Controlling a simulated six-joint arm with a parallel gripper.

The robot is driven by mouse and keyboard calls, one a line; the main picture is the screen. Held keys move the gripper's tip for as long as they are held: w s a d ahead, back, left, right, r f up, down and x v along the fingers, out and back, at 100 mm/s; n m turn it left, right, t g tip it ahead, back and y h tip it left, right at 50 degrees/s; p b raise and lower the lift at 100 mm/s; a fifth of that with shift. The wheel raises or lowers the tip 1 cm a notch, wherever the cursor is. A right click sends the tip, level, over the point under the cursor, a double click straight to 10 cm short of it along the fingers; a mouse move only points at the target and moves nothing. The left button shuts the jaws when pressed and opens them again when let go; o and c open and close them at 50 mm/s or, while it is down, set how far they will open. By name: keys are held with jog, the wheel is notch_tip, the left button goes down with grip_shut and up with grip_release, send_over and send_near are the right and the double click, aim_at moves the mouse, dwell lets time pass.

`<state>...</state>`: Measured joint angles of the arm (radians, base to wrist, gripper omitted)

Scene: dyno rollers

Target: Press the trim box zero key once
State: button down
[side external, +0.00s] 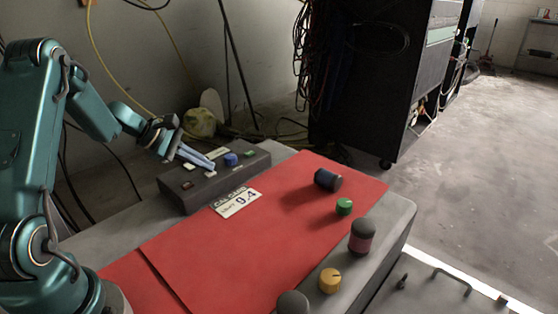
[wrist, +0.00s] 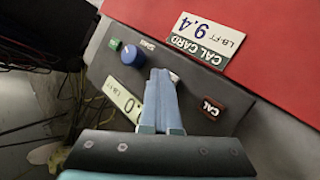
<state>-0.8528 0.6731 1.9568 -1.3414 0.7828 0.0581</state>
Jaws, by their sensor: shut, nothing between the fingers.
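The trim box (side external: 235,172) is a dark grey box at the back of the bench; it also fills the middle of the wrist view (wrist: 255,108).
A white CAL CARD reading 9.4 (side external: 236,202) lies beside the box on the red mat (side external: 270,235).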

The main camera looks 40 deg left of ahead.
aim_at(205, 173)
jog(key=shift+r, duration=0.7)
jog(key=shift+r, duration=2.5)
